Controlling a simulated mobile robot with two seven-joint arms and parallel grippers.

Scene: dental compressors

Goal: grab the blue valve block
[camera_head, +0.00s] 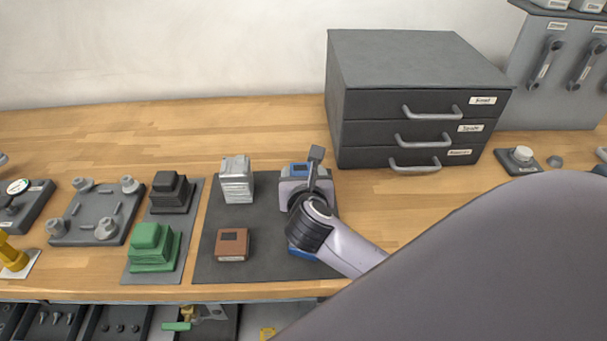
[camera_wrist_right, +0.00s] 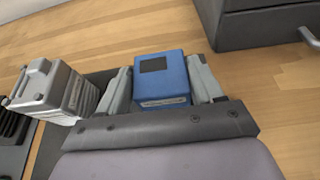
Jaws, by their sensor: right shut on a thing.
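The blue valve block (camera_wrist_right: 163,82) is a box with a dark square on top and a pale label on its front. In the right wrist view it sits between the two grey fingers of my right gripper (camera_wrist_right: 160,88), which is shut on it. In the head view a little of the blue block (camera_head: 300,169) shows at the back right of the dark mat, with my right gripper (camera_head: 304,186) around it. I cannot tell whether it touches the mat. My left gripper is not in view.
The dark mat (camera_head: 262,187) also bears a silver block (camera_head: 237,182) and a brown block (camera_head: 232,244). A blue piece (camera_head: 302,253) is mostly hidden under my right arm. Green (camera_head: 152,245) and black (camera_head: 171,193) blocks stand left. A drawer cabinet (camera_head: 365,120) stands behind.

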